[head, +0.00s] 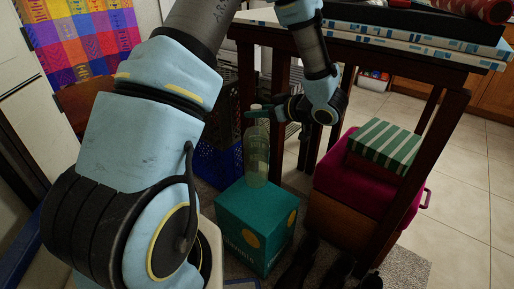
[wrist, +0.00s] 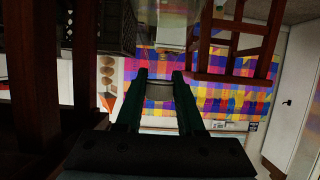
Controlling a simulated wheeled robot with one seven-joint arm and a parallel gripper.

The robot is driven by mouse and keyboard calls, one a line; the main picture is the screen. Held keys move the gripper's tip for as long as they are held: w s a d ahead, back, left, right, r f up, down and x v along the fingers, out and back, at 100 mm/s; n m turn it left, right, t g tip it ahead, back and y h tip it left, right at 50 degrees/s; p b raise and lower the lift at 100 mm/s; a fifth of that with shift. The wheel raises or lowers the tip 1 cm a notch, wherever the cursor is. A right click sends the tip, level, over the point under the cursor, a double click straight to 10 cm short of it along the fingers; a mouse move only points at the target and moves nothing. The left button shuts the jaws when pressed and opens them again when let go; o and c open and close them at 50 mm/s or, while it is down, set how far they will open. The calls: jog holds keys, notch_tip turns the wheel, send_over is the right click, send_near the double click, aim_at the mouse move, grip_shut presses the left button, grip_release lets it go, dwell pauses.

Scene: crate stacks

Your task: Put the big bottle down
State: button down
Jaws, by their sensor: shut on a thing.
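The big bottle (head: 256,158) is clear, pale green and upright. My gripper (head: 257,112) is shut on its neck, just below the pale cap. The bottle's base shows over the top of a teal box (head: 239,236) with yellow spots. I cannot tell whether the base touches the box or hangs just above it. In the wrist view, my two fingers (wrist: 161,80) close on the neck, and the see-through body (wrist: 170,32) shows beyond them, partly cut off by the top edge.
A dark wooden table (head: 436,62) bearing flat boxes stands over the arm's end. Right of the teal box are a magenta lidded box (head: 334,178) and a green-striped box (head: 384,146). A blue crate (head: 215,166) stands behind left. Dark shoes (head: 296,264) lie in front.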

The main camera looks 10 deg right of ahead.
aim_at(257, 139)
notch_tip(257, 139, down, 10)
jog(key=shift+r+b, duration=0.25)
jog(key=shift+b, duration=0.45)
jog(key=c, duration=0.5)
grip_release()
jog(key=shift+a, duration=0.1)
